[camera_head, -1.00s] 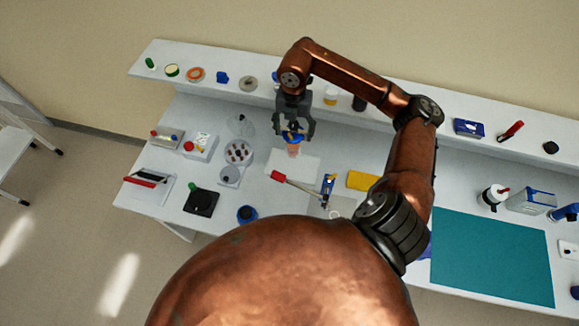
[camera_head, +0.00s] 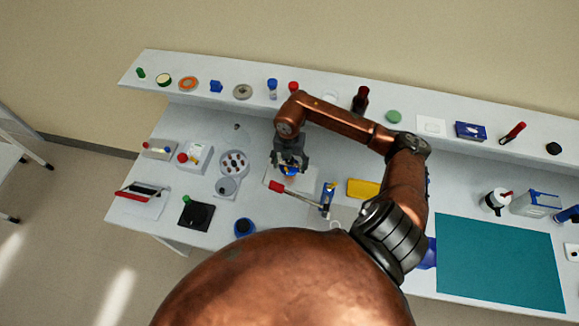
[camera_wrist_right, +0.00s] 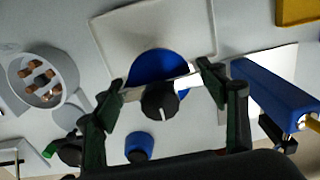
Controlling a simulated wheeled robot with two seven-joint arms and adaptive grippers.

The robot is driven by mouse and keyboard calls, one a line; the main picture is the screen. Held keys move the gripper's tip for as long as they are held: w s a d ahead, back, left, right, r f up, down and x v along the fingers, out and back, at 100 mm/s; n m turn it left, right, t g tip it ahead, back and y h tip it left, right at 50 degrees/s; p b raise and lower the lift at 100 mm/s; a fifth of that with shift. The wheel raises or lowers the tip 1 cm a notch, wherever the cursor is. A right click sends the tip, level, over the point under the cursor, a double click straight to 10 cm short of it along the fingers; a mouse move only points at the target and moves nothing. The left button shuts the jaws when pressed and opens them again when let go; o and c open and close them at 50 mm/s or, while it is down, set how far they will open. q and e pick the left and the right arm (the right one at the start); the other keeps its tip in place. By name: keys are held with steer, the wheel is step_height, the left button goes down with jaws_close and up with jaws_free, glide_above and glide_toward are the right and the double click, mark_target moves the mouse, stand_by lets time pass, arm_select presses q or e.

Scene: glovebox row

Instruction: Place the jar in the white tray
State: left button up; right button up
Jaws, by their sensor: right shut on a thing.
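The jar with its blue lid (camera_head: 289,170) is between the fingers of my right gripper (camera_head: 290,165). I cannot tell whether the jar touches the tray. My left gripper is not in view.
A red-handled tool (camera_head: 277,186) lies in front of the tray, close to a blue stand (camera_head: 327,194). A yellow block (camera_head: 362,189) is to the right, a round dish with brown pieces (camera_head: 233,163) to the left. A teal mat (camera_head: 497,265) covers the right front.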

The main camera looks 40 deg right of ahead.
steer(key=shift+f, duration=0.95)
steer(key=shift+f, duration=0.2)
steer(key=o, duration=2)
steer(key=shift+c, duration=0.2)
steer(key=shift+r, duration=0.1)
steer(key=shift+r, duration=0.1)
steer(key=shift+r, duration=0.25)
step_height(320, 180, up, 12)
steer(key=shift+f+b, duration=0.2)
steer(key=shift+b, duration=0.85)
